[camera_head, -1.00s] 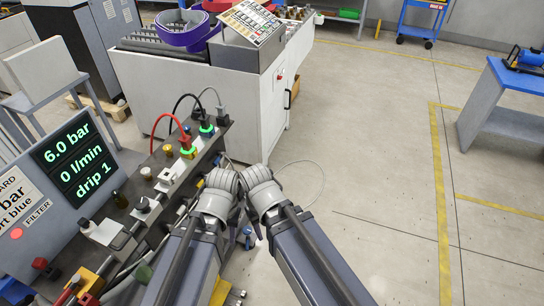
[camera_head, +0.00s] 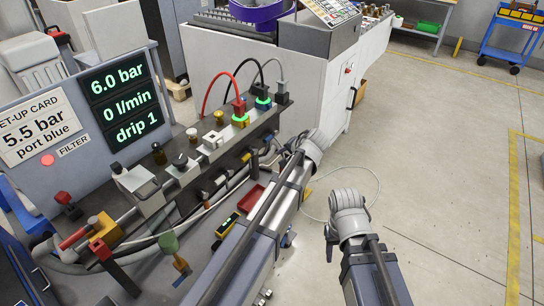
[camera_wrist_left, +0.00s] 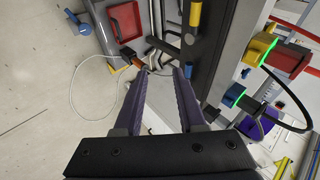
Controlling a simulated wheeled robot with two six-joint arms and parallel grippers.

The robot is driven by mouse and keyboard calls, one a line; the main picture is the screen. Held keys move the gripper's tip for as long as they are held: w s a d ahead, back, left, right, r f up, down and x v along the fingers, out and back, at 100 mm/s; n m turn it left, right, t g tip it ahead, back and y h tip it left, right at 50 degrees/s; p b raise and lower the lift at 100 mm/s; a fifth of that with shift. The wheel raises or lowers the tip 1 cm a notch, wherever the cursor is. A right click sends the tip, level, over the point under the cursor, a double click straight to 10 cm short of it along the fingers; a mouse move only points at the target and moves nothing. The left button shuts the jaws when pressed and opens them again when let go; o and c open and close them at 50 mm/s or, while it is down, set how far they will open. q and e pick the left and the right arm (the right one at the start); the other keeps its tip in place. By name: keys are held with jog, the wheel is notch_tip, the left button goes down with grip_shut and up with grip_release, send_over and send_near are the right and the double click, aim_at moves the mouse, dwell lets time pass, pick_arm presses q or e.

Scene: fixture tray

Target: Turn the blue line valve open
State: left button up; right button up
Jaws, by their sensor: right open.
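I cannot tell for sure which part is the blue line valve. A small blue piece (camera_head: 264,151) shows by the connectors on the dark manifold (camera_head: 225,147) in the head view. A blue fitting (camera_wrist_left: 234,95) with a green-lit ring shows at the right of the left wrist view. My left gripper (camera_head: 289,147) is beside the far end of the manifold, its tips partly hidden by the arm. In the left wrist view its purple fingers (camera_wrist_left: 161,71) are apart with nothing held between them. My right gripper (camera_head: 330,244) hangs open over the floor, right of the manifold.
The display (camera_head: 118,95) reads 6.0 bar, 0 l/min, drip 1. The set-up card (camera_head: 38,128) says 5.5 bar, port blue.

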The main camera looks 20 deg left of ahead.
aim_at(270, 138)
pick_arm(q)
jog(key=w+a+f+t+b, duration=0.1)
jog(key=w+a+f+b, duration=0.1)
jog(key=w, duration=0.4)
jog(key=w+a+f+m+y+b, duration=0.1)
jog(key=w+a+f+b, duration=0.2)
jog(key=w+a+b, duration=0.1)
jog(key=w+a+f+t+y+b, duration=0.1)
jog(key=w+a+f+b, duration=0.2)
jog(key=w, duration=0.4)
jog(key=shift+w+a+m+t+b, duration=0.3)
jog(key=shift+a+b, duration=0.25)
jog(key=shift+b, duration=0.35)
pick_arm(e)
notch_tip(270, 138, down, 13)
pick_arm(q)
jog(key=shift+c, duration=0.3)
pick_arm(e)
jog(key=shift+f, duration=0.1)
pick_arm(q)
grip_shut()
